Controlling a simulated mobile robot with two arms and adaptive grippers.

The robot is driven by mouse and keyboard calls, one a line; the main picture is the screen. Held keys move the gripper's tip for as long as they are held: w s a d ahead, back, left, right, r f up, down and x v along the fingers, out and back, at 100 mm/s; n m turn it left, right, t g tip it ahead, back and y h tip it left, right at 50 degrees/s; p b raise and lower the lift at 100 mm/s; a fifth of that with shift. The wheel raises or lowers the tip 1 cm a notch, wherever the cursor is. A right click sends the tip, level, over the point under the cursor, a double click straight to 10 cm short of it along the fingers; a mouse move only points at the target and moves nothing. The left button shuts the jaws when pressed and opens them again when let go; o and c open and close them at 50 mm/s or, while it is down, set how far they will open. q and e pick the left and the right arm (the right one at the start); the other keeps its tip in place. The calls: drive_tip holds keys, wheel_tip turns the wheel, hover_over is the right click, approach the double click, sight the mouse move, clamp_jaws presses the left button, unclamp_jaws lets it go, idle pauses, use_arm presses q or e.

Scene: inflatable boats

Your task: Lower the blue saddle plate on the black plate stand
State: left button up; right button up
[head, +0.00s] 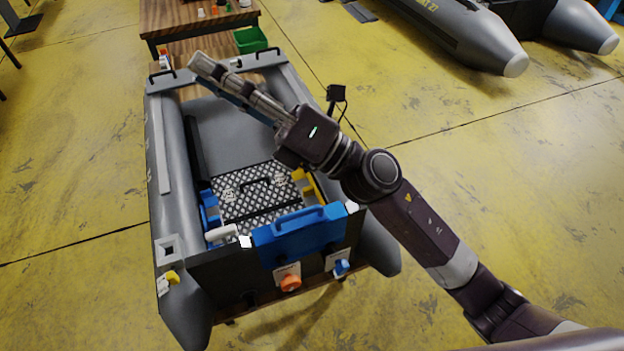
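The blue saddle plate (301,232), with a raised handle along its top, sits across the black transom at the near end of the grey inflatable boat (167,170). My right gripper (208,68) is over the far part of the boat, well beyond the blue plate and apart from it. Its long grey fingers point to the upper left and nearly overlap from this angle, so their opening cannot be judged. Nothing is clearly held in it. My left gripper is not in view. I cannot make out the black plate stand with certainty.
A checkered floor plate (258,196) lies inside the boat, with yellow and blue brackets beside it. An orange knob (290,283) and a blue latch (341,267) are on the transom. A wooden table (185,20) and a green bin (250,40) stand behind.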

drive_tip(key=s+a+f+n+g+h, duration=0.2)
drive_tip(key=s+a+f+n+g, duration=0.35)
drive_tip(key=n+g, duration=0.45)
drive_tip(key=n+h, duration=0.9)
drive_tip(key=h, duration=0.8)
approach(300, 212)
drive_tip(key=shift+d+f, duration=0.2)
drive_tip(key=shift+f, duration=0.25)
drive_tip(key=b+x, duration=0.2)
drive_tip(key=x, duration=0.3)
drive_tip(key=shift+a+f, duration=0.25)
drive_tip(key=shift+f, duration=0.05)
drive_tip(key=b+x, duration=0.3)
drive_tip(key=shift+a+f, duration=0.15)
drive_tip(key=shift+f, duration=0.1)
drive_tip(key=shift+a+f+b, duration=0.15)
drive_tip(key=shift+f+b, duration=0.15)
drive_tip(key=shift+b, duration=0.35)
drive_tip(key=shift+s, duration=0.1)
